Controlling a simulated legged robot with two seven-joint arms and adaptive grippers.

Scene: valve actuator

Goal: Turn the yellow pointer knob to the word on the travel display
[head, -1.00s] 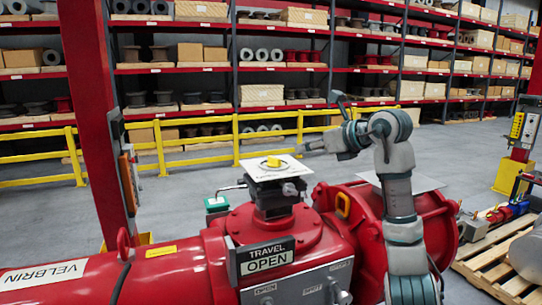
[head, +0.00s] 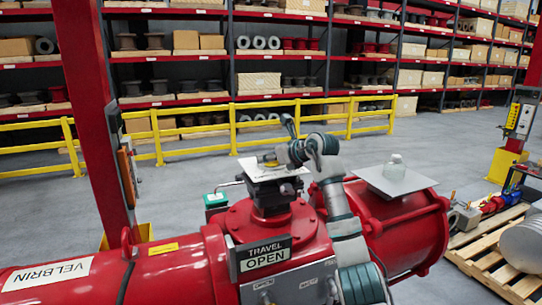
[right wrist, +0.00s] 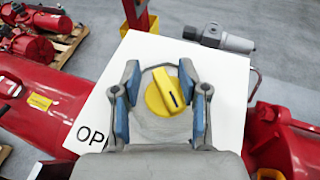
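The yellow pointer knob (right wrist: 168,94) sits on a round grey disc in the middle of a white square plate (right wrist: 215,80). A short dark line marks the knob's top. The letters "OP" show at the plate's lower left in the right wrist view; my gripper hides what follows. My right gripper (right wrist: 163,93) is open, with blue-padded fingers on both sides of the knob; I cannot tell whether they touch it. In the head view my right gripper (head: 272,158) is over the plate and mostly hides the knob. The travel display (head: 264,258) reads OPEN. My left gripper is not in view.
The red valve body (head: 180,265) fills the foreground. A red post (head: 85,110) stands at left. A yellow railing (head: 215,128) and shelves are behind. A pallet (head: 492,262) lies at right.

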